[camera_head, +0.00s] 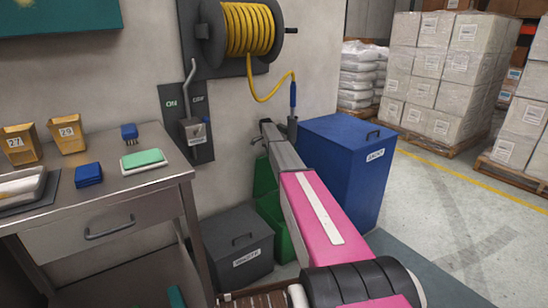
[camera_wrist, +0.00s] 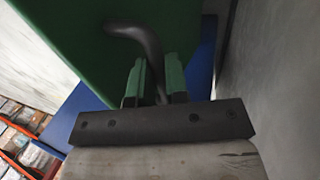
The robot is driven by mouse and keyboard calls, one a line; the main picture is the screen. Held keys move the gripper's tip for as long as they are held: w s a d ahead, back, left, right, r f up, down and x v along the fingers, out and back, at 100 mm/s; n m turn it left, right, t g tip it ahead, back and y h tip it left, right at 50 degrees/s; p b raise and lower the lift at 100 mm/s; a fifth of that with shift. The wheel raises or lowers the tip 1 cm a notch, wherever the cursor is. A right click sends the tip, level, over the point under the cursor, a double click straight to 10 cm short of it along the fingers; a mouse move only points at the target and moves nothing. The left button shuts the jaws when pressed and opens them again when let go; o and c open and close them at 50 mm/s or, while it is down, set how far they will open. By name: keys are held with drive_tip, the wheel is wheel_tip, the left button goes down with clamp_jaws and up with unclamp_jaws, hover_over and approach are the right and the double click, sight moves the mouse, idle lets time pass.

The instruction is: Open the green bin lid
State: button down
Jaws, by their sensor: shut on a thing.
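The green bin (camera_head: 277,228) stands against the wall between a grey bin and a blue bin. My pink arm covers much of it in the head view. A green panel (camera_head: 264,177), apparently its lid, rises above the body and looks tipped up; how far is hard to tell. In the wrist view the green lid (camera_wrist: 70,35) fills the upper middle, with a dark curved handle (camera_wrist: 128,32). My gripper (camera_wrist: 157,68) is shut on this handle, one finger on each side. In the head view the fingers are too hidden to make out.
The grey bin (camera_head: 238,238) is close on the left, the taller blue bin (camera_head: 345,160) close on the right. A yellow hose reel (camera_head: 248,30) and a lever switch (camera_head: 194,130) are on the wall. A steel table (camera_head: 115,195) stands at left. Open floor lies right.

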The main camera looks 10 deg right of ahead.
drive_tip(key=shift+w+a+f, duration=0.15)
drive_tip(key=shift+w+f, duration=0.1)
drive_tip(key=shift+w, duration=0.1)
drive_tip(key=c, duration=1.1)
unclamp_jaws()
drive_tip(key=shift+r, duration=0.25)
drive_tip(key=s+a+r, duration=0.1)
drive_tip(key=a+r, duration=0.2)
drive_tip(key=s+a+r, duration=0.2)
drive_tip(key=a+r, duration=0.2)
drive_tip(key=s+a+r, duration=0.1)
drive_tip(key=a+r, duration=0.2)
drive_tip(key=shift+s+a+r, duration=0.3)
drive_tip(key=shift+s, duration=0.1)
